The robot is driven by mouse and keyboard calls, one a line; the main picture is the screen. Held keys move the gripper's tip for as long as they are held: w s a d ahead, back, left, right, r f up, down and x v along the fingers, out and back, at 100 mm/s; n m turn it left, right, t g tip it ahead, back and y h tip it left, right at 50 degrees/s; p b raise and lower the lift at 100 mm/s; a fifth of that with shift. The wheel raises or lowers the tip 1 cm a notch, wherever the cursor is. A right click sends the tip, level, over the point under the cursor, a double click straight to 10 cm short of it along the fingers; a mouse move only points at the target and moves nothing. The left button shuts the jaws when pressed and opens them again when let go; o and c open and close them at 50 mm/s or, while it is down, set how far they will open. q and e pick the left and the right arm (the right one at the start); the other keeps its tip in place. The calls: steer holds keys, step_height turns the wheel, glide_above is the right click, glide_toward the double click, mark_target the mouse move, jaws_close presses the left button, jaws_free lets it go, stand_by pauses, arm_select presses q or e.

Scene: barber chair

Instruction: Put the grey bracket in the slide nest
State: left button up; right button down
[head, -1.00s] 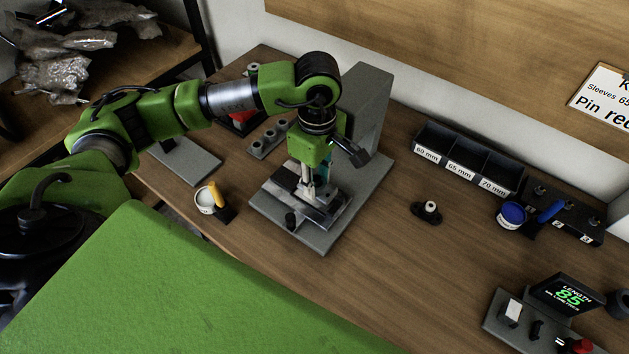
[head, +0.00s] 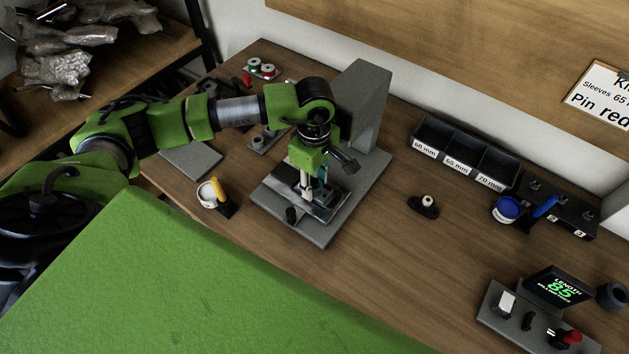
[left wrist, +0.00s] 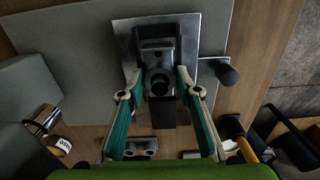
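My left gripper (head: 307,194) points down over the slide fixture of the press in the head view. In the left wrist view its two fingers (left wrist: 156,88) are open, one on each side of the dark grey bracket (left wrist: 159,68), which has a round bore. Small gaps seem to show between fingers and bracket. The bracket is over or in the dark slide nest (left wrist: 162,116) on a bright metal plate (left wrist: 190,30); I cannot tell how fully it is seated. In the head view the gripper hides most of it. My right gripper is not in view.
The press column (head: 362,95) stands close behind the gripper. Labelled bins (head: 465,155), a blue pot (head: 507,209) and a length gauge (head: 540,310) are to the right.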

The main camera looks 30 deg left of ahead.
arm_select(q)
steer(key=shift+o, duration=0.5)
steer(key=shift+r, duration=0.15)
step_height(320, 180, up, 12)
steer(key=b, duration=0.3)
